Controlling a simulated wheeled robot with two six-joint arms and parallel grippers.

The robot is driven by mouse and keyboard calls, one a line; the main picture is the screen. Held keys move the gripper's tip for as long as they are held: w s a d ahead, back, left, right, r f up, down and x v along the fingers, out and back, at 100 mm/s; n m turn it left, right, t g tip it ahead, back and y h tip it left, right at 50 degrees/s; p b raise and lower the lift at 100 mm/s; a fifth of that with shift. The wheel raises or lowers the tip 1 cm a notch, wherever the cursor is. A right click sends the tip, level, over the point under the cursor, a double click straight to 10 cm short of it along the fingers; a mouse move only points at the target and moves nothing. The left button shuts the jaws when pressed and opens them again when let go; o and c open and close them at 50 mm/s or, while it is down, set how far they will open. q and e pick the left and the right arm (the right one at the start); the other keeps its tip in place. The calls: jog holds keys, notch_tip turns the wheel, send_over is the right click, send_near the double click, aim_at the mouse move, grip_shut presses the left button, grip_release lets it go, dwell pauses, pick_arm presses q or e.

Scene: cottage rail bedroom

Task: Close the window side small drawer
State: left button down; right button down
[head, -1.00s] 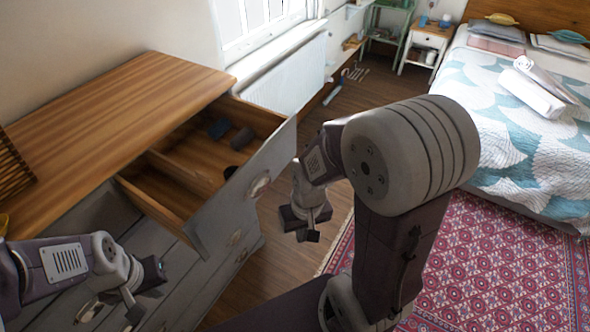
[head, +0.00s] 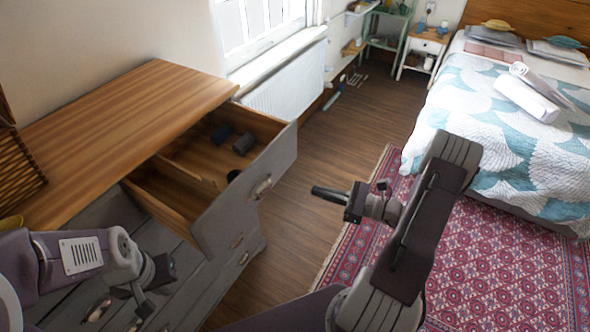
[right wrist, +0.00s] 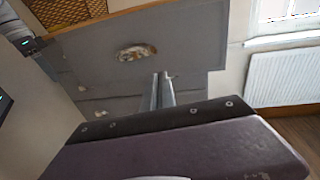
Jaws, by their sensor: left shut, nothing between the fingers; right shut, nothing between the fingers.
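The window side small drawer (head: 268,177) stands pulled out of the wooden-topped dresser (head: 130,100), with a grey front and a round metal handle (head: 262,186). My right gripper (head: 316,190) is shut and empty, to the right of the drawer front and pointing left toward it, apart from it in the head view. In the right wrist view the shut fingers (right wrist: 162,90) point at a grey drawer front (right wrist: 190,50) with a metal handle (right wrist: 136,53). My left gripper (head: 145,308) is shut and empty at lower left, in front of the dresser.
Dark rolled items (head: 243,142) lie in the drawer. A radiator (head: 290,80) is under the window behind it. The wooden floor (head: 320,150) beside the drawer is clear. A red rug (head: 490,250) and a bed (head: 500,120) are at right.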

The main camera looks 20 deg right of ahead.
jog(key=d+m+t+h, duration=0.2)
jog(key=d, duration=0.1)
jog(key=p, duration=0.5)
send_near(280, 165)
jog(key=shift+y, duration=0.3)
jog(key=x, duration=0.6)
jog(key=shift+w+d+f, duration=0.15)
jog(key=shift+w+f, duration=0.1)
jog(key=shift+w, duration=0.2)
jog(key=shift+a, duration=0.2)
